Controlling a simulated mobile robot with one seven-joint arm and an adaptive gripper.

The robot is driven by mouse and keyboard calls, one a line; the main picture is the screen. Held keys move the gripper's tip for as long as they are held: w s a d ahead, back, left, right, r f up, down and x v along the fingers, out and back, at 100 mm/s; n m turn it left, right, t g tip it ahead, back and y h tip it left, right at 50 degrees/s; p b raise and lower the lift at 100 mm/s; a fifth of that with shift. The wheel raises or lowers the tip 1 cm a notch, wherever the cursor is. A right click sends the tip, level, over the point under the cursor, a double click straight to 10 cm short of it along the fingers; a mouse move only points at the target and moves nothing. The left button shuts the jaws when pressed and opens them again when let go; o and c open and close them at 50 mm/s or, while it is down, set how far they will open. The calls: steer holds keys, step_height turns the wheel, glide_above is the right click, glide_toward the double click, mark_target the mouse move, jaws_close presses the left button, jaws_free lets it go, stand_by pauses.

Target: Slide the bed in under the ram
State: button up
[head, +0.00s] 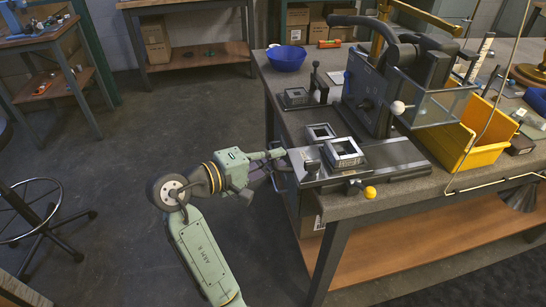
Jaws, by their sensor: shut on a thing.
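The press (368,92) stands dark and upright on the bench, with black lever arms on top and a clear guard at its right. I cannot make out its ram behind the body and guard. The bed (330,174) is a dark, flat slide at the bench's near side, in front of the press. A square metal frame (344,152) sits on it, out in the open. My gripper (286,163) reaches in from the left, shut at the bed's left end, apparently on its handle. The fingers and handle are small and partly hidden.
A second square frame (320,132) lies behind the bed, with a small fixture (296,97) farther back. A yellow knob (370,192) sticks out at the front. A yellow bin (466,146) stands right of the press, and a blue bowl (286,58) at the back left.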

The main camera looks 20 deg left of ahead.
mark_target(300, 152)
steer(key=shift+r, duration=0.15)
jaws_close()
steer(key=shift+w+d, duration=0.15)
steer(key=shift+d, duration=0.1)
steer(key=w+d, duration=0.1)
steer(key=w+d+p, duration=0.1)
steer(key=d, duration=0.1)
steer(key=o, duration=0.7)
jaws_free()
steer(key=shift+a, duration=0.1)
steer(key=v, duration=1.2)
